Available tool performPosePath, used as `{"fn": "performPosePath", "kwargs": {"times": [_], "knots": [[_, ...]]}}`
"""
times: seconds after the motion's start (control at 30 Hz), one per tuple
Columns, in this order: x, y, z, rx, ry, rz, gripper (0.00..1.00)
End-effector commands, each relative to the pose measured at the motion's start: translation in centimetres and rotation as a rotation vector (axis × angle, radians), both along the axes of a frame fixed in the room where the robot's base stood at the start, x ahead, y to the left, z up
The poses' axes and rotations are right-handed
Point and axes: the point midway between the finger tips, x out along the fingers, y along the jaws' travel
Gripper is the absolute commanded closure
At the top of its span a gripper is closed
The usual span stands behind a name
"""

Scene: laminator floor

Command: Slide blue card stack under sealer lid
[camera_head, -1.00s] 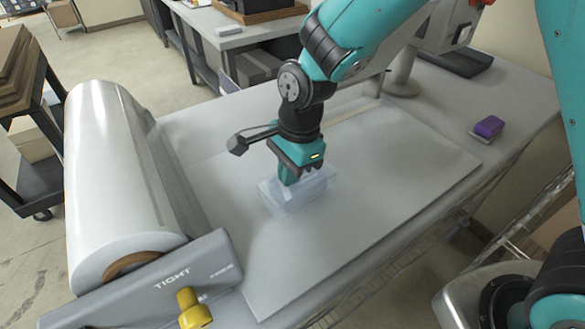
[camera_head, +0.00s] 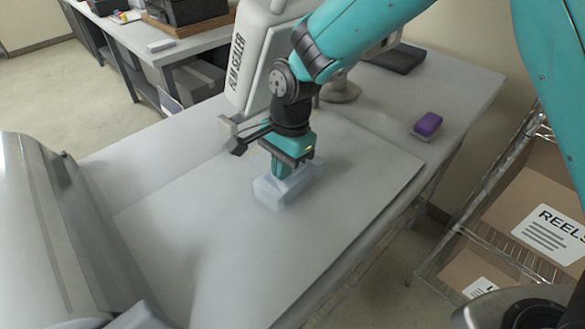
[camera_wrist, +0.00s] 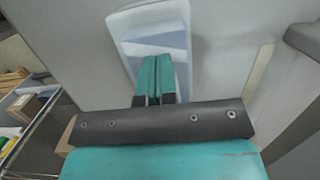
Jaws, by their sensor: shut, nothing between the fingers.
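The card stack (camera_head: 288,188) is a pale, bluish, blurry-edged block lying flat on the grey board (camera_head: 220,245) of the table. My gripper (camera_head: 293,172) points down at it, shut and empty, its fingertips at or just over its top. In the wrist view the stack (camera_wrist: 152,24) lies beyond the shut fingers (camera_wrist: 158,80); I cannot tell if they touch it. The white film sealer (camera_head: 258,55) stands at the back of the board, partly behind my arm. I cannot tell which part is its lid.
A purple block (camera_head: 428,124) and a dark pad (camera_head: 397,58) lie at the table's right. A wire rack with a carton marked REELS (camera_head: 545,215) stands to the right. The front of the board is clear.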

Motion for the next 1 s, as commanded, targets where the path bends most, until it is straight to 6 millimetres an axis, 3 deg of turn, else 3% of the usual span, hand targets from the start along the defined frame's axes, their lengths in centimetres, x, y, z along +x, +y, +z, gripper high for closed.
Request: {"fn": "performPosePath", "kwargs": {"times": [0.03, 0.27, 0.67, 1.0], "knots": [[0.2, -0.7, -1.1, -0.021, 0.013, -0.007, 1.0], [2.2, -2.5, -1.1, -0.02, 0.013, 0.001, 1.0], [6.9, -7.6, -1.1, -0.019, 0.015, 0.0, 1.0], [7.5, -8.2, -1.1, -0.018, 0.013, 0.003, 1.0]]}}
